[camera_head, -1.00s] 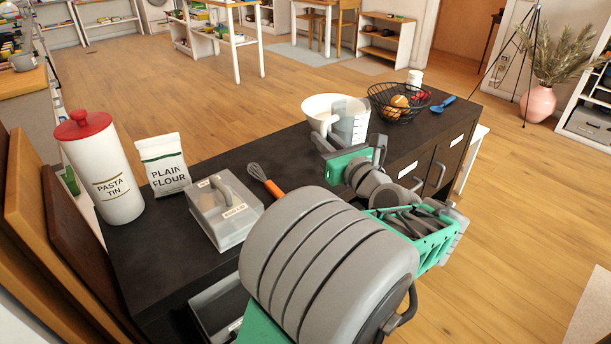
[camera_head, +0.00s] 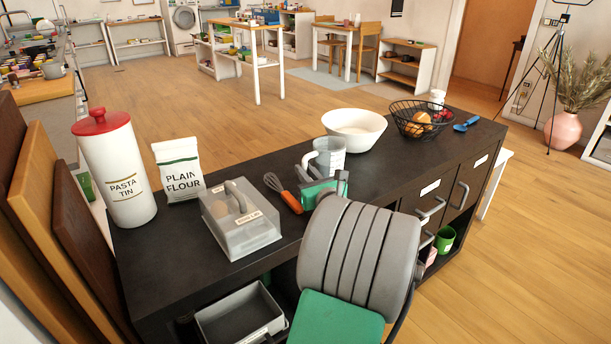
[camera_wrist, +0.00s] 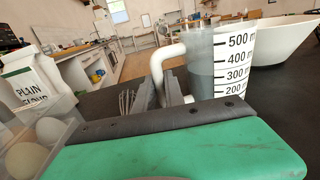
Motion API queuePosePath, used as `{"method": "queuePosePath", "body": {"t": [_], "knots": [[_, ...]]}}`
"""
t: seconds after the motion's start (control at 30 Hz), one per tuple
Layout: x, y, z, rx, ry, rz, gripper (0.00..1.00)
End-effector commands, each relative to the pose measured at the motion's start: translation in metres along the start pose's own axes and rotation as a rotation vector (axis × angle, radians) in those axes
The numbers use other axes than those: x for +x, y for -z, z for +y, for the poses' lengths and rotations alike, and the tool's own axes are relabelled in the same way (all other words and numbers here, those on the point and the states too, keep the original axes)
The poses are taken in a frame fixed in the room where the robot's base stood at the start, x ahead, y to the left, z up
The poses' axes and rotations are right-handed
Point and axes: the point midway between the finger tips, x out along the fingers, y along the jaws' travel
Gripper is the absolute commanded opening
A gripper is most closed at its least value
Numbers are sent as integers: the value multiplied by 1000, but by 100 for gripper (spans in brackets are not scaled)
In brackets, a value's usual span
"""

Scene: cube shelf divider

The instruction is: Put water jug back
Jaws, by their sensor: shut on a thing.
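The water jug (camera_head: 329,157) is a clear measuring jug with black volume marks and a white handle. It is upright at the black counter, in front of the white bowl, in the head view. In the wrist view the jug (camera_wrist: 222,62) is just beyond my gripper (camera_wrist: 165,92), whose fingers are shut on its handle at the left side. In the head view my arm hides most of my gripper (camera_head: 322,186) and the jug's lower part. Whether the jug's base touches the counter cannot be told.
On the black counter (camera_head: 180,262) stand a pasta tin (camera_head: 114,168), a flour bag (camera_head: 177,170), a lidded egg box (camera_head: 240,222), an orange-handled whisk (camera_head: 284,194), a white bowl (camera_head: 354,128) and a wire fruit basket (camera_head: 421,120).

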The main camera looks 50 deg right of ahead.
Motion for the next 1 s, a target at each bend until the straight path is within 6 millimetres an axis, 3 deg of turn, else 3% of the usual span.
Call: {"method": "queuePosePath", "body": {"t": [0.27,0.3,0.53,0.83,1.0], "knots": [[0,0,0,-2,0,-3,0],[0,1,0,1,-1,0,16],[0,1,0,0,-1,0,35],[0,-4,0,-2,-1,-2,36],[-29,-4,-2,1,5,0,36]]}}
